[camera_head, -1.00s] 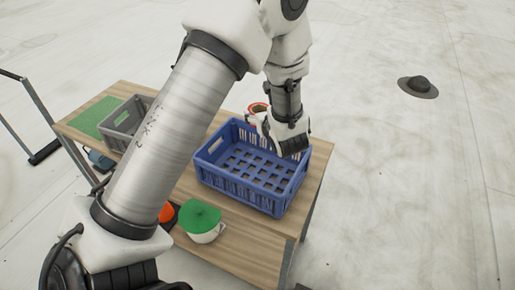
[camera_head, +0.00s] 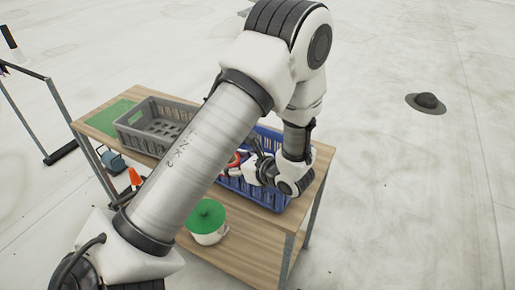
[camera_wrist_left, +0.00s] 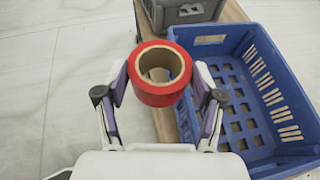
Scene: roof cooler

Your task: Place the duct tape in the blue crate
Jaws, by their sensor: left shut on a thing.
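The duct tape (camera_wrist_left: 148,92) is a red roll with a tan core. My left gripper (camera_wrist_left: 161,80) is shut on it, one finger on each side, and holds it up. In the head view the tape (camera_head: 236,160) shows partly beside my left gripper (camera_head: 246,168), in front of the crate's left part. The blue crate (camera_wrist_left: 293,78) has slotted walls and a grid floor. In the wrist view it lies to the right of the tape, and its visible floor is empty. In the head view my arm hides much of the crate (camera_head: 268,193). My right gripper is out of view.
A grey crate (camera_head: 134,128) stands on the wooden table (camera_head: 258,248) at the back left, beside a green mat (camera_head: 108,119). A white pot with a green lid (camera_head: 206,216) and an orange cone (camera_head: 135,176) are nearer. A dark hat (camera_head: 428,103) lies on the floor.

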